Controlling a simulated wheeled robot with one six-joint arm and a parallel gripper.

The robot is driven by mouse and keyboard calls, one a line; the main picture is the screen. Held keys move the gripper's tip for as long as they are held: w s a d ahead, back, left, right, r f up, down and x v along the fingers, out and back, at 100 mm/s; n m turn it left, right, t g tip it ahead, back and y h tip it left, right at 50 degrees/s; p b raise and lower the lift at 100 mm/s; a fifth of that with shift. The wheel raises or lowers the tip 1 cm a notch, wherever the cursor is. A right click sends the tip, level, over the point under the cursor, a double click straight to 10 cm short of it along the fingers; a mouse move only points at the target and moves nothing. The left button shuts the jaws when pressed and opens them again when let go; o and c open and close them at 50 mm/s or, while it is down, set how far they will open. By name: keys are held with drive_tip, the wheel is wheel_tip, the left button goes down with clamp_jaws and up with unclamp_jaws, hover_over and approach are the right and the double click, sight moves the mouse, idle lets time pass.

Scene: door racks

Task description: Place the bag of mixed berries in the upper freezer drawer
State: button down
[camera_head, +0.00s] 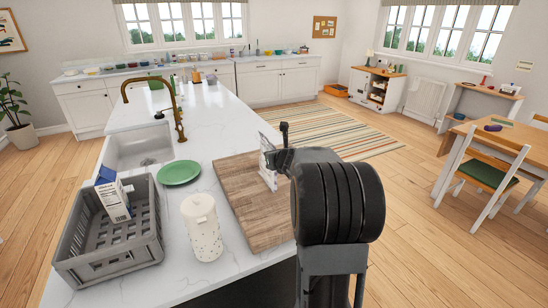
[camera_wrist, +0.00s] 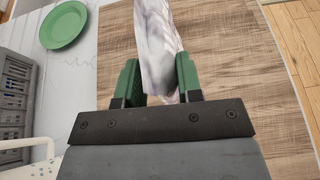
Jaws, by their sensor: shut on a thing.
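My gripper (camera_wrist: 160,85) is shut on a pale, crumpled bag (camera_wrist: 155,40) in the wrist view, with one green fingertip on each side of it. The bag also shows in the head view (camera_head: 267,165) as a whitish upright sheet over the wooden board, partly hidden behind my arm. I cannot read its print or tell whether it holds berries. I cannot tell whether its lower edge touches the board. No freezer or drawer of one is recognisable in either view.
The wooden board (camera_head: 245,205) lies on the white island counter (camera_head: 150,285). Left of it are a green plate (camera_head: 180,172), a speckled white canister (camera_head: 203,232) and a grey crate (camera_head: 120,255) holding a carton (camera_head: 112,198). A sink (camera_head: 140,150) lies beyond.

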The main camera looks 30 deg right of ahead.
drive_tip(key=c, duration=1.2)
unclamp_jaws()
drive_tip(key=shift+f, duration=0.1)
drive_tip(key=o, duration=0.4)
